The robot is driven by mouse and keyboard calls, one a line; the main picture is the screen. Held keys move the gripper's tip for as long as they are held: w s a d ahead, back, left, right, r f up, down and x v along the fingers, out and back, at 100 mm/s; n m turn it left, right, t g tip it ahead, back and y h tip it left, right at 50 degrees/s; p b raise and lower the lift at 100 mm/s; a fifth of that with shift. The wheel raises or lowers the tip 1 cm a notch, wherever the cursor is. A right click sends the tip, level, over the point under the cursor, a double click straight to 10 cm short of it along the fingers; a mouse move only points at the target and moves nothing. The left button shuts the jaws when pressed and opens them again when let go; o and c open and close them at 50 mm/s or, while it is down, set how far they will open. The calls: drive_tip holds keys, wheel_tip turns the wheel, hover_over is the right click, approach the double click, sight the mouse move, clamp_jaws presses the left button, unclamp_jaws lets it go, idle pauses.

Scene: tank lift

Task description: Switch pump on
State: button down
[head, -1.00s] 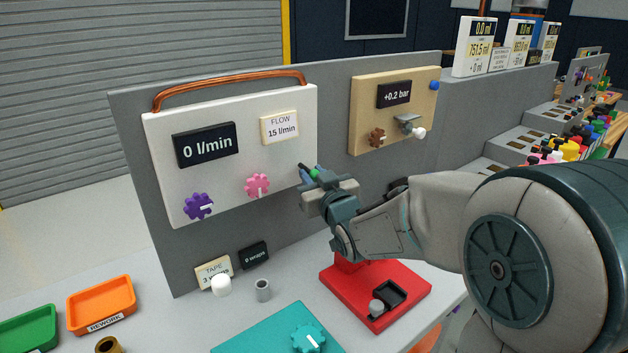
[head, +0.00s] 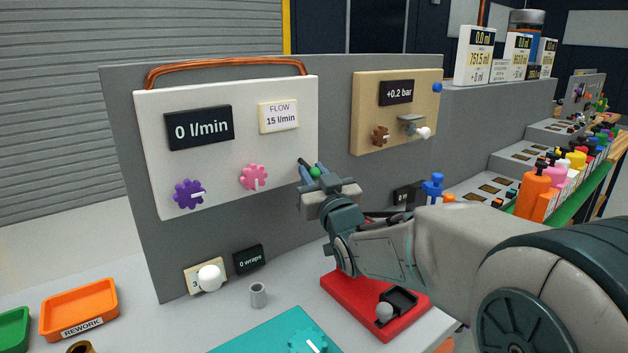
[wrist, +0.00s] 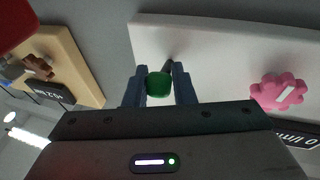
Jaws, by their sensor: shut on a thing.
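A white panel (head: 240,150) stands upright, with a black display (head: 199,128) reading 0 l/min and a FLOW 15 l/min label (head: 278,117). At its lower right edge is a dark lever with a green tip (head: 314,172). The green tip (wrist: 159,85) sits between the two blue fingers of my gripper (wrist: 158,76) in the wrist view, its dark stalk running to the panel. My gripper (head: 313,177) is shut on this green tip. Purple (head: 188,194) and pink (head: 254,177) knobs are left of it; the pink one (wrist: 279,90) shows in the wrist view.
A tan panel (head: 370,115) reading +0.2 bar is on the right, with a brown knob (head: 380,136). Below my arm are a red stand (head: 350,305) and a teal block (head: 250,336). An orange tray (head: 80,308) is at the left. A bottle rack is at far right.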

drive_tip(key=c, duration=1.3)
unclamp_jaws()
drive_tip(key=shift+o, duration=0.2)
drive_tip(key=b+v, duration=0.1)
drive_tip(key=v, duration=1.2)
drive_tip(key=shift+s+f, duration=0.15)
drive_tip(key=shift+s, duration=0.2)
